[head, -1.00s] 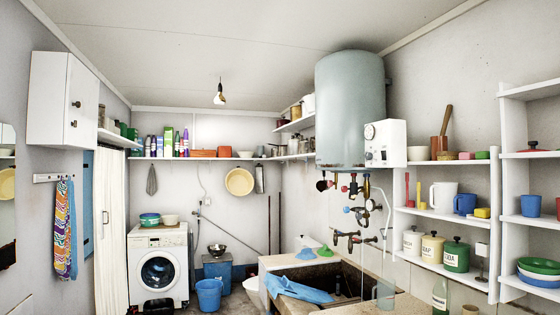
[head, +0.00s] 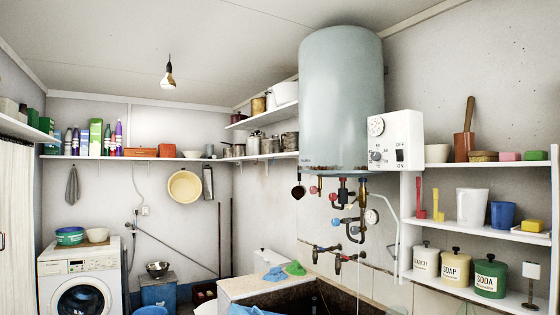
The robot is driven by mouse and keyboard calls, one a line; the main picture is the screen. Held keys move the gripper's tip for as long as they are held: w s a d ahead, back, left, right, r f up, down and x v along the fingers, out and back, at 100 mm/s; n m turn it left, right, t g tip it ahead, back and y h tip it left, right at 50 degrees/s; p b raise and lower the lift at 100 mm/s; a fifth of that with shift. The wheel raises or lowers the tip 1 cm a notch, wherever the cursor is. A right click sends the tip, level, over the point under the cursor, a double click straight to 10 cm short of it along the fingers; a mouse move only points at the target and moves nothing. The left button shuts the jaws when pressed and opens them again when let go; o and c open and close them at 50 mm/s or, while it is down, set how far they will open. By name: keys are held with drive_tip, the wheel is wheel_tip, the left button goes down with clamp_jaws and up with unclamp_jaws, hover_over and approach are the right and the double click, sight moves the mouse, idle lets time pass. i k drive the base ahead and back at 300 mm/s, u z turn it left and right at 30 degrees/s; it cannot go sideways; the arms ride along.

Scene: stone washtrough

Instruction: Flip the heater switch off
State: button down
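The heater is a pale grey-green tank (head: 341,100) high on the wall, right of centre in the head view. A white control box (head: 385,127) is fixed to its right side. The box carries a round dial (head: 376,126) at the top and a dark knob (head: 376,156) below it. The heater switch (head: 400,155) is a small dark rocker on the right of the box, with OFF printed above it. Which way the rocker is tipped is too small to tell. My gripper is not in view.
Pipes and taps with red and blue handles (head: 350,226) hang under the heater. The stone washtrough (head: 252,287) stands below. Shelves (head: 463,226) with mugs and canisters are close on the right. A washing machine (head: 80,270) stands at the far left.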

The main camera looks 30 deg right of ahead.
sight(399, 152)
drive_tip(key=z, duration=0.65)
drive_tip(key=i, duration=1.1)
drive_tip(key=z, duration=0.75)
drive_tip(key=k, duration=0.9)
drive_tip(key=z, duration=0.15)
drive_tip(key=i, duration=0.95)
drive_tip(key=u, duration=0.05)
